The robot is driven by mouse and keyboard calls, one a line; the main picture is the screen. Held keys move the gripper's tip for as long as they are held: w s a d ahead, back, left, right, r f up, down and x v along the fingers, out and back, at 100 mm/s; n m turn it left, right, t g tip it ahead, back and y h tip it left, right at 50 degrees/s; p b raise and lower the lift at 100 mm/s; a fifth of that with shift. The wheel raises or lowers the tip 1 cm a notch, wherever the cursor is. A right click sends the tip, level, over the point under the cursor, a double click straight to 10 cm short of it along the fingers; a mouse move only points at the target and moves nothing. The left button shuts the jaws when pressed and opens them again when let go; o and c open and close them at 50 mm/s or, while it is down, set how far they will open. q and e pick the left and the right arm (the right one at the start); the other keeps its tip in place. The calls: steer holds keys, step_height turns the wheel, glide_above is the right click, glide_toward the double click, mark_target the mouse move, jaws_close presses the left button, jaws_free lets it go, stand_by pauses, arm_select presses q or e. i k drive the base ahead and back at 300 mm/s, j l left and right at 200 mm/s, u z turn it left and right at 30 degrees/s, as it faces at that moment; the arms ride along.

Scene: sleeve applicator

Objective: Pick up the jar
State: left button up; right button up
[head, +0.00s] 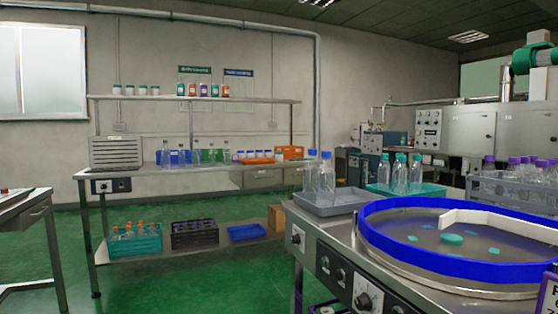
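Several small jars stand on the upper shelf of the bench at the back wall. A group with green lids (130,90) is at its left, and a group with dark and orange bodies (204,90) is right of its middle. I cannot tell which one is the task's jar. Neither of my grippers is in view.
A machine with a blue-rimmed round table (400,252) fills the right foreground. Clear bottles with blue caps (326,180) stand in a grey tray (312,207); teal-capped bottles (400,175) are beside it. A table edge (35,213) is at left. Green floor (170,275) lies open between.

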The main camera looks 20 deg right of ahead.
mark_target(278, 155)
steer(key=i+j+u, duration=0.1)
steer(key=i, duration=0.35)
steer(key=i+j, duration=0.1)
steer(key=i, duration=0.3)
steer(key=i+z, duration=0.1)
steer(key=i, duration=1.15)
steer(key=i+j+z, duration=0.1)
steer(key=i, duration=1.15)
steer(key=i+l, duration=0.25)
steer(key=i, duration=0.25)
steer(key=i+l, duration=0.25)
steer(key=i, duration=0.25)
steer(key=i+l, duration=0.25)
steer(key=i, duration=0.25)
